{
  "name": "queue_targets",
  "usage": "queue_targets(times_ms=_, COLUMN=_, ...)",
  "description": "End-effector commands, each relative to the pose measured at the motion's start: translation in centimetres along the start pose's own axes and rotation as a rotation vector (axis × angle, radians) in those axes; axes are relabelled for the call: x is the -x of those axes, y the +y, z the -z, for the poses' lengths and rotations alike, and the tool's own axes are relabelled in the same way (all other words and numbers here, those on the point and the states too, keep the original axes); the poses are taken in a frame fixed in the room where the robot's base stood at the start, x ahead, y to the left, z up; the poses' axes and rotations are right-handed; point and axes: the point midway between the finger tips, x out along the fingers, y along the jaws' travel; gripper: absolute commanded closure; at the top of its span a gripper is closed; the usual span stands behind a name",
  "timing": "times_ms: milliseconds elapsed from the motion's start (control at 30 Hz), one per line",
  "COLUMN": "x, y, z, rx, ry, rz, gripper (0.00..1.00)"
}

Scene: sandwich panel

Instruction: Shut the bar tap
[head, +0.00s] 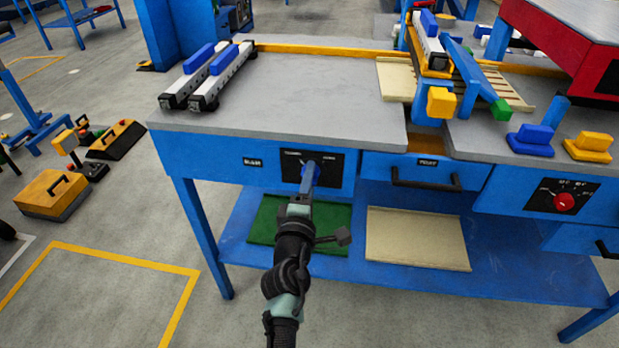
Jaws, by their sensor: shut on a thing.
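The bar tap (317,172) is a small blue part on a black panel, set in the front of the blue workbench. Only a little of it shows, as my gripper (309,178) covers most of it. My gripper reaches up to the panel from below and is shut on the tap. The tap's exact angle is hidden. The black panel (334,165) has small white markings at its upper left and upper right, too small to read.
A drawer handle (425,180) and a red knob (565,202) on another panel lie to the right. Two blue-topped bars (210,75) lie on the grey benchtop (300,95). Green and beige boards (418,238) rest on the lower shelf. Floor in front is clear.

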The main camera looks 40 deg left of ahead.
Motion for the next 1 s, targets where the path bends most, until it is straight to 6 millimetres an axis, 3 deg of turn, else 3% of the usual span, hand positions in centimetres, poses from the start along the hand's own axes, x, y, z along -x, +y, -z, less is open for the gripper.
queue_targets(times_ms=333, x=0.0, y=-0.1, z=-0.1, rx=0.008, ry=-0.001, rz=0.001, gripper=1.0)
queue_targets(times_ms=367, x=0.0, y=-0.1, z=-0.1, rx=0.008, ry=-0.001, rz=0.001, gripper=0.5)
queue_targets(times_ms=533, x=0.0, y=-0.1, z=0.0, rx=0.006, ry=-0.001, rz=0.001, gripper=0.22)
queue_targets(times_ms=867, x=0.2, y=0.0, z=0.0, rx=0.004, ry=-0.001, rz=0.001, gripper=0.22)
queue_targets(times_ms=1000, x=1.4, y=0.1, z=-0.1, rx=0.004, ry=-0.001, rz=0.002, gripper=0.22)
